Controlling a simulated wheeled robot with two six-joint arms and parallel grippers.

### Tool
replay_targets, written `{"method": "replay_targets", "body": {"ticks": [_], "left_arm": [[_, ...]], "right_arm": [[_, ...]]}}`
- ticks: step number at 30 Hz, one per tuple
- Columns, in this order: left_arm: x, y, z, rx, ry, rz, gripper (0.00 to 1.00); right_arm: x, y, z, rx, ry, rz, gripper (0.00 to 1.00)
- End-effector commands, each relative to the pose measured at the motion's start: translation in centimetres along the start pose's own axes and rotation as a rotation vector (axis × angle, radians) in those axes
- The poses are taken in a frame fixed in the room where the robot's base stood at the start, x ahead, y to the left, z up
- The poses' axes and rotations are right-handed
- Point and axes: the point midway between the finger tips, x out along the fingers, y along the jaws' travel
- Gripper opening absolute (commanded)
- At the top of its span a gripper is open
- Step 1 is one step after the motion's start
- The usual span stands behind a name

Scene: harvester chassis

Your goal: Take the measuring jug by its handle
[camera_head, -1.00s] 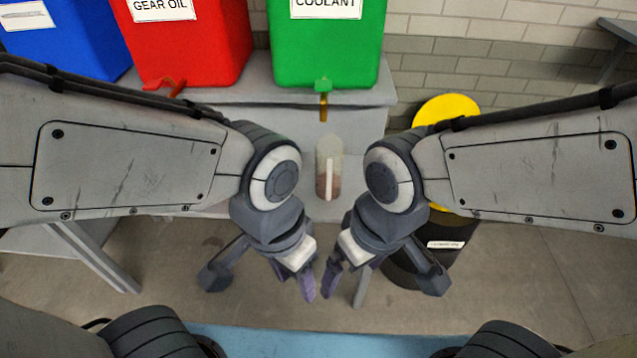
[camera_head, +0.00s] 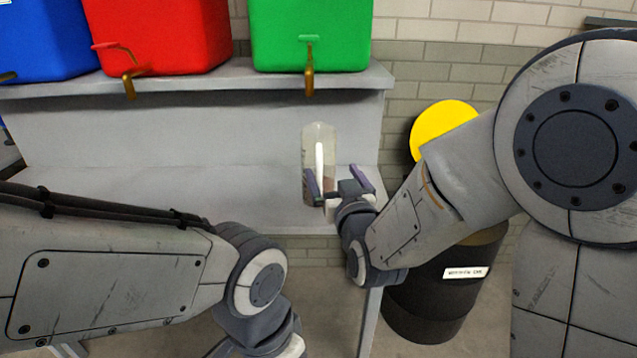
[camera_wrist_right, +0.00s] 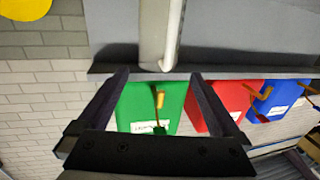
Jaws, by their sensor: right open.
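The measuring jug (camera_head: 319,140) is a tall, clear vessel with a white upright handle (camera_head: 319,158) facing me. It stands on the lower grey shelf, and its base looks brownish. My right gripper (camera_head: 331,170) is open in front of the jug's lower part, and one finger overlaps the jug in the picture. In the right wrist view the jug (camera_wrist_right: 153,30) and its white handle (camera_wrist_right: 174,32) lie at the top, beyond the spread fingers (camera_wrist_right: 160,80), with nothing between them. My left arm enters at lower left; its fingers are below the picture.
Green (camera_head: 310,30), red (camera_head: 160,35) and blue (camera_head: 45,45) containers with taps stand on the upper shelf (camera_head: 210,84). The lower shelf (camera_head: 170,190) is bare left of the jug. A black drum (camera_head: 430,300) and a yellow round lid (camera_head: 440,125) are at right.

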Motion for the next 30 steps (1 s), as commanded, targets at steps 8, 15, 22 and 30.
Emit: {"method": "replay_targets", "body": {"ticks": [8, 15, 22, 30], "left_arm": [[-0.3, 0.0, 0.0, 0.0, 0.001, 0.0, 0.5], [-0.5, 0.0, 0.0, 0.0, 0.001, 0.0, 0.5], [-0.8, 0.1, -0.1, 0.0, 0.0, 0.0, 0.5], [-0.8, 0.1, 0.0, 0.0, 0.0, 0.0, 0.5]], "right_arm": [[4.1, 0.1, -0.2, -0.001, 0.011, 0.004, 1.0], [6.0, 0.2, -0.2, 0.0, 0.009, 0.003, 1.0], [9.4, 0.3, -0.2, 0.0, 0.01, 0.003, 1.0], [10.2, 0.3, -0.1, 0.0, 0.009, 0.002, 1.0]]}}
